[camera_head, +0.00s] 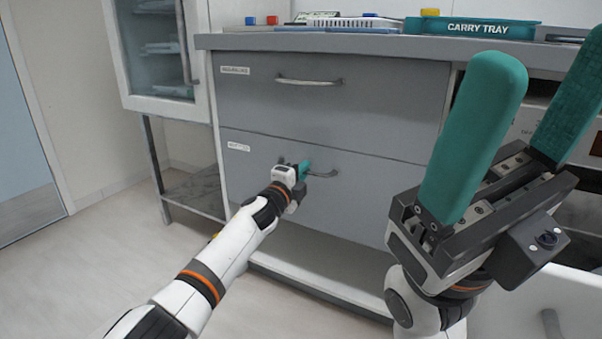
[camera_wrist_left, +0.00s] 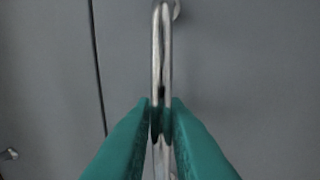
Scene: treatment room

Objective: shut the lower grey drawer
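The lower grey drawer (camera_head: 375,205) sits under the upper drawer in the cabinet. Its front looks about flush with the upper one, with a thin line between them; a small gap is hard to judge. My left gripper (camera_head: 305,168) is at the left part of its metal bar handle (camera_head: 325,175). In the left wrist view, the teal fingertips (camera_wrist_left: 161,102) lie close on both sides of the handle (camera_wrist_left: 162,50), with almost no space left. My right gripper (camera_head: 550,62) is open and empty in the right foreground, its teal fingers wide apart.
The upper drawer (camera_head: 390,105) looks shut. The counter (camera_head: 380,44) above bears a carry tray (camera_head: 478,28) and small items. An open white shelf (camera_head: 320,260) lies below the lower drawer. A glass-fronted cabinet (camera_head: 158,50) stands at left. Floor (camera_head: 85,270) at left is clear.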

